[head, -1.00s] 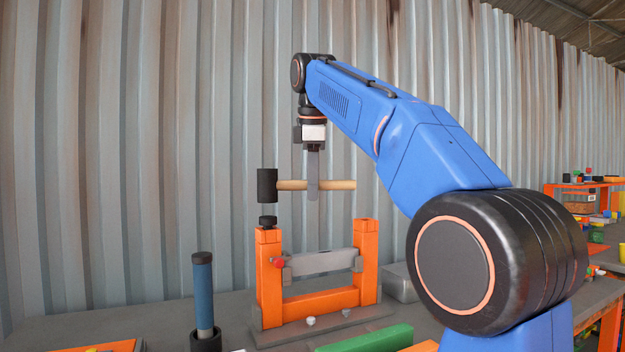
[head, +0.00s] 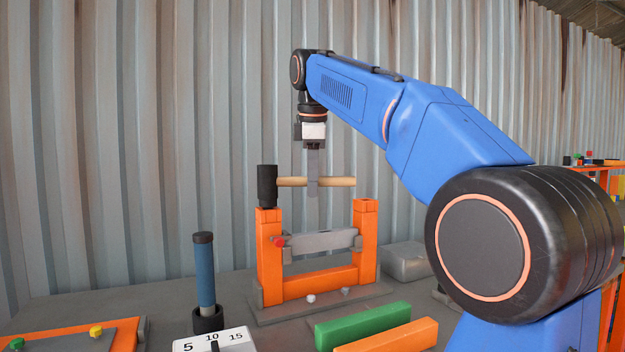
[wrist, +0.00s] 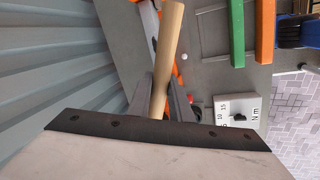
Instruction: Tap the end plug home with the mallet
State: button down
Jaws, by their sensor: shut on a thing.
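The mallet has a black head (head: 267,184) and a pale wooden handle (head: 337,182), lying level in the head view. My gripper (head: 313,188) is shut on the handle, right of the head. The handle (wrist: 165,62) also shows between the fingers in the wrist view. The mallet head is right over the top of the left orange post (head: 269,258), with no clear gap. The black end plug at that post top cannot be told apart from the mallet head. The wrist view does not show the mallet head or the plug.
The orange frame has a right post (head: 366,240), a grey cross plate (head: 321,242) and a red knob (head: 279,241). A blue-handled tool (head: 204,272) stands upright at left, behind a numbered block (head: 214,341). Green (head: 362,325) and orange bars lie in front. A corrugated wall is behind.

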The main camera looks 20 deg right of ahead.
jog(key=shift+f, duration=0.1)
jog(key=shift+r, duration=2.05)
jog(key=shift+f, duration=0.2)
jog(key=shift+f, duration=1.95)
jog(key=shift+r, duration=1.95)
jog(key=shift+f, duration=0.25)
